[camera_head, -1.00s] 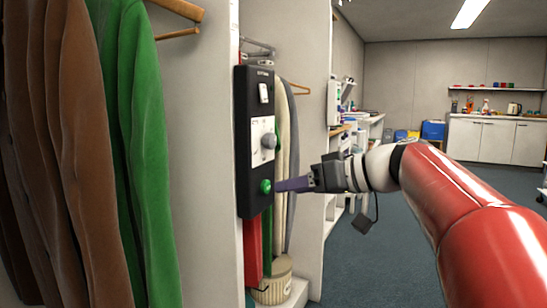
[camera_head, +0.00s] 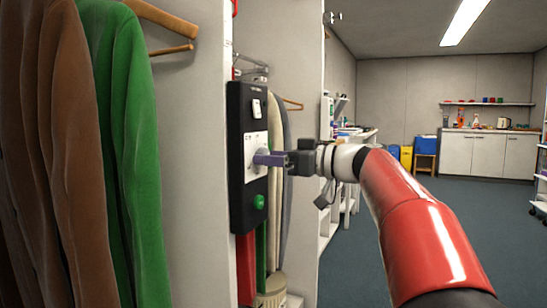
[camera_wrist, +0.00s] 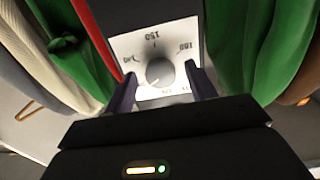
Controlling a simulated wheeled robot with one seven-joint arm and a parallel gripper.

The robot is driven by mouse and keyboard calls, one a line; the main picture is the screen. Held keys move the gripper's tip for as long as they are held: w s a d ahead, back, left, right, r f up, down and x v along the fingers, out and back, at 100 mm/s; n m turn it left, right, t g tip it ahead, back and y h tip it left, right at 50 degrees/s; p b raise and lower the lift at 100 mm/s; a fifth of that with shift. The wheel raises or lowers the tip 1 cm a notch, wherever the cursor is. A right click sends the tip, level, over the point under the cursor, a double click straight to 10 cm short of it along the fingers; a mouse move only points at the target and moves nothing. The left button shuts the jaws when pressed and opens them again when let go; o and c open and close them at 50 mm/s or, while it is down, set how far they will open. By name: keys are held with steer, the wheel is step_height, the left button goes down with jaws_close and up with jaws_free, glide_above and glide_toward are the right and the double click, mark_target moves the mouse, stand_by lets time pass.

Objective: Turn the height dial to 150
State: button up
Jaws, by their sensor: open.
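My gripper (camera_wrist: 161,73) is open, with one purple finger on each side of the knob. Whether the fingers touch it cannot be told. In the head view my gripper (camera_head: 260,159) is in front of the scale plate (camera_head: 252,143) and largely hides the knob.
The black control panel (camera_head: 236,190) also carries a white switch (camera_head: 256,108) above and a green button (camera_head: 259,201) below. Brown and green coats (camera_head: 140,150) hang at the left. Hanging clothes flank the panel closely in the wrist view. Open floor (camera_head: 400,230) lies to the right.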

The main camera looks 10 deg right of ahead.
steer(key=c, duration=1)
steer(key=shift+m, duration=0.3)
steer(key=shift+s+r+m+p, duration=0.1)
steer(key=shift+m+p, duration=2.25)
steer(key=shift+m, duration=3.4)
steer(key=shift+r+m+p, duration=0.1)
steer(key=shift+m+p, duration=2.2)
steer(key=shift+m, duration=3.45)
steer(key=shift+f, duration=0.1)
